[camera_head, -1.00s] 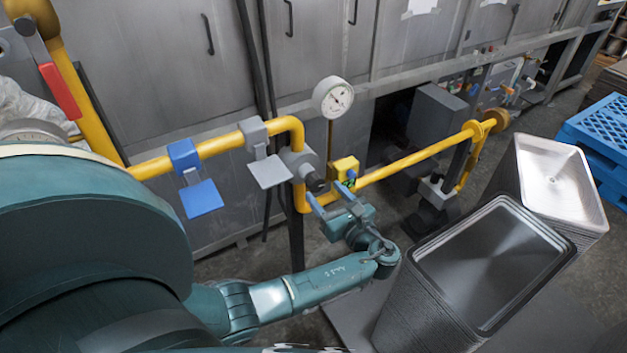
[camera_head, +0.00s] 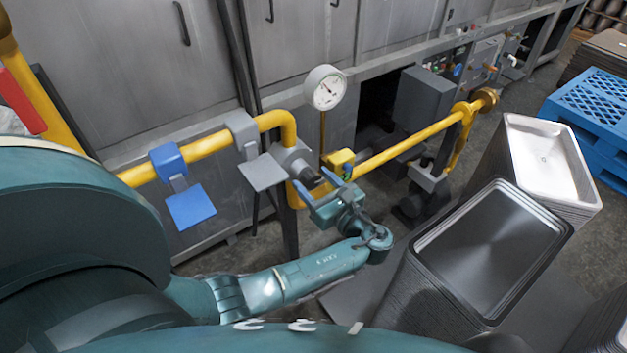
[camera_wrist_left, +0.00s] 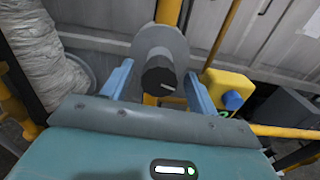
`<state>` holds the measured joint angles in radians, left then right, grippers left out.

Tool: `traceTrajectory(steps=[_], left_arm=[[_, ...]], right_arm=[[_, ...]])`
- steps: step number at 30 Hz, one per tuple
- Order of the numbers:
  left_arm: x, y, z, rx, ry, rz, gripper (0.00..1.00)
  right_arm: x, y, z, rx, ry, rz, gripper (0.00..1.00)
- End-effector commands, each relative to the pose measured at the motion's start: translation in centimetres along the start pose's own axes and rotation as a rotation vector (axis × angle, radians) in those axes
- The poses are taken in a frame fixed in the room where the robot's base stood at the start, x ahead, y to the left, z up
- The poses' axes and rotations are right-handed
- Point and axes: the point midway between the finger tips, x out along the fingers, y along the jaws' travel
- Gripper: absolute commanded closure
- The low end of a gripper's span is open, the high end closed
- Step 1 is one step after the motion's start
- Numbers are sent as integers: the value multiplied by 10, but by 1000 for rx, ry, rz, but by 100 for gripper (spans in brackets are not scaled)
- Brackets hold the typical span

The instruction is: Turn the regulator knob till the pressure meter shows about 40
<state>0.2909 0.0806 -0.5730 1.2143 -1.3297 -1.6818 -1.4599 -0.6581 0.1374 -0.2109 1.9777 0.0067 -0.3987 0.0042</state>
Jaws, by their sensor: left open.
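The regulator (camera_head: 291,160) is a grey body on the yellow pipe with a black knob (camera_head: 312,179). The knob also shows in the left wrist view (camera_wrist_left: 159,78), with a pale mark on its face. The pressure meter (camera_head: 324,90) is a round white dial above the pipe; its needle is too small to read surely. My left gripper (camera_head: 311,177) is open, its blue fingers pointing at the regulator. In the left wrist view the fingers (camera_wrist_left: 158,84) stand on either side of the knob, with a visible gap on each side. My right gripper is not in view.
A yellow fitting with a blue knob (camera_wrist_left: 231,100) sits close right of the right finger. Blue (camera_head: 190,205) and grey (camera_head: 262,172) valve handles are on the pipe to the left. Stacked trays (camera_head: 490,255) and a blue pallet (camera_head: 595,110) stand at right.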

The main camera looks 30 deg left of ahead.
Motion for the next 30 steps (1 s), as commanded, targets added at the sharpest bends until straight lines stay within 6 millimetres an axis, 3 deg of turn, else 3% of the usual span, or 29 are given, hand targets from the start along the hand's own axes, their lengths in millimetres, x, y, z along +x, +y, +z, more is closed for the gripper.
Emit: traceTrajectory(steps=[5,21,30], left_arm=[[0,0,0,0,0,0,42],[0,0,0,0,0,1,86],[0,0,1,41,-1,1,86]], right_arm=[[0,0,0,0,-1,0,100],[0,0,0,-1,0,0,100],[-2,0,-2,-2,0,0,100]])
